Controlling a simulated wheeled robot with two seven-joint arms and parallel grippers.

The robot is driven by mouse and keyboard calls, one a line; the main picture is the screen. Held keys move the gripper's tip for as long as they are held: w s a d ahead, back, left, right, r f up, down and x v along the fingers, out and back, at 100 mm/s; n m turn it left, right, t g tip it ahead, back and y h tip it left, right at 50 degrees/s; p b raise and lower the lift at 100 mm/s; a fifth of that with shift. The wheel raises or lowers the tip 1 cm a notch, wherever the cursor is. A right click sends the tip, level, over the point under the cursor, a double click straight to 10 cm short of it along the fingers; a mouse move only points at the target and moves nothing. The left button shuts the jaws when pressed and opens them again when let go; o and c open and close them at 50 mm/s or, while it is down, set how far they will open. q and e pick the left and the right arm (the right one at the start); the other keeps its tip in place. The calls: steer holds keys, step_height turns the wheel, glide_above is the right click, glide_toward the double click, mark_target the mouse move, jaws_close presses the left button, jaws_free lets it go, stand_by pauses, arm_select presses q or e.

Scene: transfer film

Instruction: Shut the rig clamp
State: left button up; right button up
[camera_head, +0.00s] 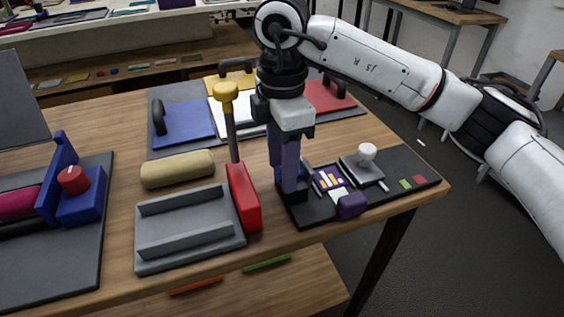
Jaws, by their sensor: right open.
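The rig is a black base (306,216) at the right front of the table, carrying a white and purple patterned piece (328,180) and a purple block (352,204) near its front edge. A tall purple bar (290,168) stands upright at the rig's left end; it looks like the raised clamp arm. My right gripper (290,136) is open and points down at the top of this bar. It hides the bar's upper end, and I cannot tell whether it touches the bar. My left gripper is not in view.
A red block (244,198) and a yellow-knobbed post (226,92) stand close left of the rig. A grey channelled tray (188,250), a beige roll (177,168) and a blue fixture (80,208) lie farther left. Handled coloured plates (183,121) lie behind.

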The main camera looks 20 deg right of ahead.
mark_target(307, 165)
steer(key=shift+c, duration=0.4)
steer(key=c, duration=0.9)
steer(key=shift+c, duration=0.2)
steer(key=y, duration=0.1)
steer(key=d+y+b, duration=0.1)
steer(key=y, duration=0.1)
steer(key=d+y, duration=0.1)
steer(key=shift+w+d+r+b, duration=0.1)
steer(key=shift+d+r+b, duration=0.15)
steer(key=shift+r+b, duration=0.15)
steer(key=d+y, duration=0.1)
steer(key=y, duration=0.1)
steer(key=d+y, duration=0.1)
steer(key=y, duration=0.1)
steer(key=shift+d+r, duration=0.1)
steer(key=shift+r, duration=0.05)
steer(key=d+y, duration=0.2)
steer(key=y, duration=0.1)
steer(key=shift+f+p, duration=0.25)
steer(key=shift+p, duration=0.15)
steer(key=shift+w+d+f+g+y, duration=0.15)
steer(key=shift+d+f+y, duration=0.2)
steer(key=shift+y, duration=0.65)
steer(key=shift+s+d+f+g+y, duration=0.15)
steer(key=shift+d+y, duration=0.3)
steer(key=shift+y, duration=0.55)
